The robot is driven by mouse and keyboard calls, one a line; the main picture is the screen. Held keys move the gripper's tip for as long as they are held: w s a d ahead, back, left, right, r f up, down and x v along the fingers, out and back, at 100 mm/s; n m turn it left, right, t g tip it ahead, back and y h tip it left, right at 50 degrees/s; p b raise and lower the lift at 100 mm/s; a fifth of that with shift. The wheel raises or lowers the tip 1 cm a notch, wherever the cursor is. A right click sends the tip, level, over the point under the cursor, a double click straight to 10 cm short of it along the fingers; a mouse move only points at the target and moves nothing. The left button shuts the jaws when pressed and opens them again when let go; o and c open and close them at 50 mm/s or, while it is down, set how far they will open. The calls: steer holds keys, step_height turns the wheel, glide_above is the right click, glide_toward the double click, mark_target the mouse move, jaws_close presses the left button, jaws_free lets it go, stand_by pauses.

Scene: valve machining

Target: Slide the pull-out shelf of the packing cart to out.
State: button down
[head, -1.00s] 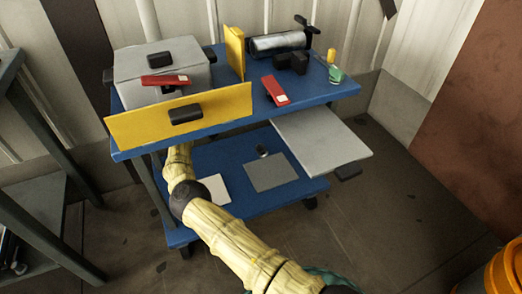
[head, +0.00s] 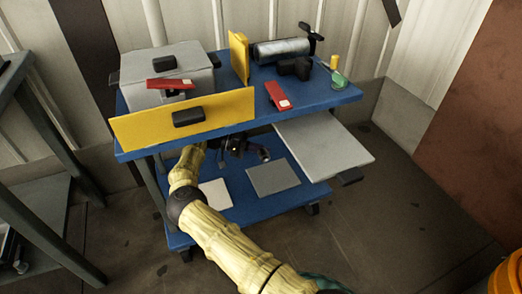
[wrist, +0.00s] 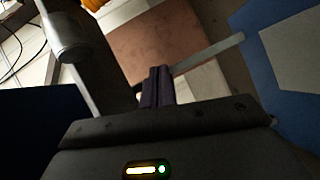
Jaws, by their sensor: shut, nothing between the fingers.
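The packing cart (head: 140,151) is blue, with an upper deck and a lower deck. Its pull-out shelf (head: 325,148), a light grey panel, sticks out from the cart's right side below the upper deck. A black handle (head: 351,176) is at the shelf's near outer edge. My gripper (head: 264,155) is between the two decks, left of the shelf and apart from it, partly shaded by the upper deck. In the wrist view its dark fingers (wrist: 157,87) are together and empty. The shelf's inner end is hidden under the upper deck.
The upper deck holds a grey box (head: 135,78), yellow panels (head: 225,111), red items (head: 278,95) and a roll (head: 280,49). Flat panels (head: 273,178) lie on the lower deck. A dark rack (head: 35,190) stands left. Floor right of the cart (head: 420,195) is clear.

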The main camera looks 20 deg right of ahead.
steer(key=shift+s+d+f, duration=0.2)
steer(key=shift+f, duration=0.1)
steer(key=shift+p, duration=0.35)
